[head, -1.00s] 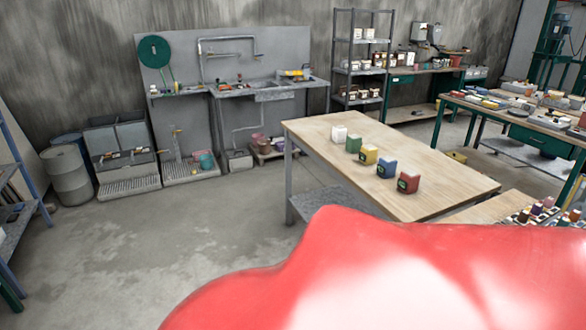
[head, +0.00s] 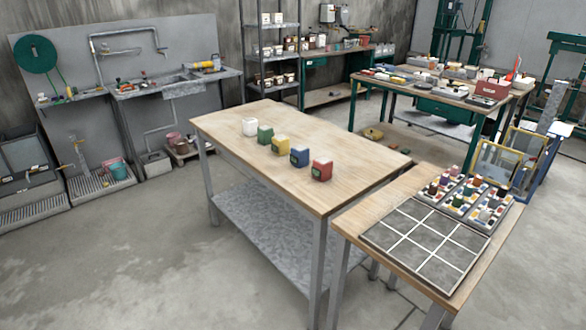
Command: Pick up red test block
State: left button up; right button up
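The red test block (head: 321,171) stands on the wooden table (head: 240,148), at the near right end of a diagonal row of blocks. The blue block (head: 300,157) is beside it, then the yellow block (head: 282,144), the green block (head: 265,134) and the white block (head: 249,126) farther left. The blocks stand apart from one another. Neither of my grippers shows in the head view.
A second wooden table adjoins at the right, with a gridded dark panel (head: 425,244) and trays of small coloured items (head: 466,194). A green-legged workbench (head: 385,90) stands behind. A sink unit (head: 183,85) is at the back left. Open concrete floor (head: 130,255) lies at the left front.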

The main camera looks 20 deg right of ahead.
aim_at(324, 164)
jog(key=z, duration=0.75)
